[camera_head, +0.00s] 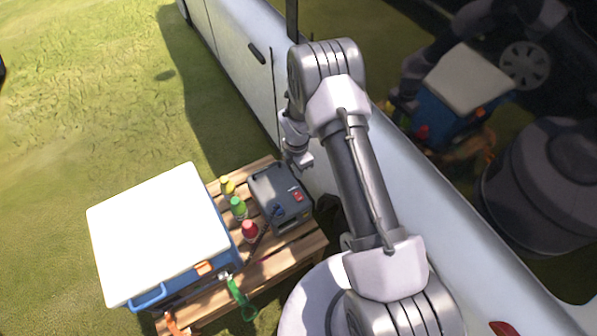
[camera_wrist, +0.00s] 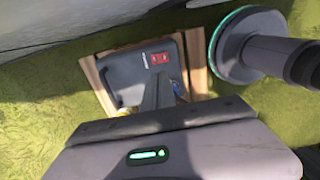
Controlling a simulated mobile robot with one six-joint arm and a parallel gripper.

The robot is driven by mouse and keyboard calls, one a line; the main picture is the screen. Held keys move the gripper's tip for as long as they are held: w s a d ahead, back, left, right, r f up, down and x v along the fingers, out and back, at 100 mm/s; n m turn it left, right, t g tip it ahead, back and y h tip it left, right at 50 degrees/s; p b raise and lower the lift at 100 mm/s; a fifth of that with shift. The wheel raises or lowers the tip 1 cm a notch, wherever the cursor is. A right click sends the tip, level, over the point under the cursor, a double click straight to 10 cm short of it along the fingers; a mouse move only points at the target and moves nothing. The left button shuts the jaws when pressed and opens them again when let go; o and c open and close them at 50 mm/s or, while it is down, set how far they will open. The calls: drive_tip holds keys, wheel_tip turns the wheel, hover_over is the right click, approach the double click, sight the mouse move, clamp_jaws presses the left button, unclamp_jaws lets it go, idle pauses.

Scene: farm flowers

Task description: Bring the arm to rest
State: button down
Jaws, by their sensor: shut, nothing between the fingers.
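My arm reaches up from the bottom of the head view beside the white vehicle, bent at the elbow, with its wrist hanging down. My gripper (camera_head: 303,162) is shut and empty, above the far side of the grey box (camera_head: 283,196) on the wooden pallet. In the wrist view, my gripper (camera_wrist: 158,92) points toward the grey box (camera_wrist: 132,80) with its red switch. I cannot tell the exact gap between them.
A blue cooler with a white lid (camera_head: 160,232) stands on the pallet (camera_head: 285,256). Yellow, green (camera_head: 238,208) and red (camera_head: 250,231) bottles stand between cooler and box. Green-handled pruners (camera_head: 240,297) lie in front. The vehicle (camera_head: 236,62) is close on the right; grass is open at left.

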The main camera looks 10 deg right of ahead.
drive_tip(key=s+r+m+t, duration=0.3)
drive_tip(key=r+m, duration=0.8)
drive_tip(key=r, duration=1.8)
drive_tip(key=s+a+r+m+t+y+b, duration=0.1)
drive_tip(key=s+r+m, duration=0.5)
drive_tip(key=s, duration=0.5)
drive_tip(key=s+a+r+m+t+y, duration=0.1)
drive_tip(key=s+r+m+t, duration=0.1)
drive_tip(key=s+r+m, duration=0.5)
drive_tip(key=s+m, duration=0.2)
drive_tip(key=s, duration=0.2)
drive_tip(key=shift+s+b, duration=0.15)
drive_tip(key=shift+b, duration=0.2)
drive_tip(key=shift+r, duration=0.1)
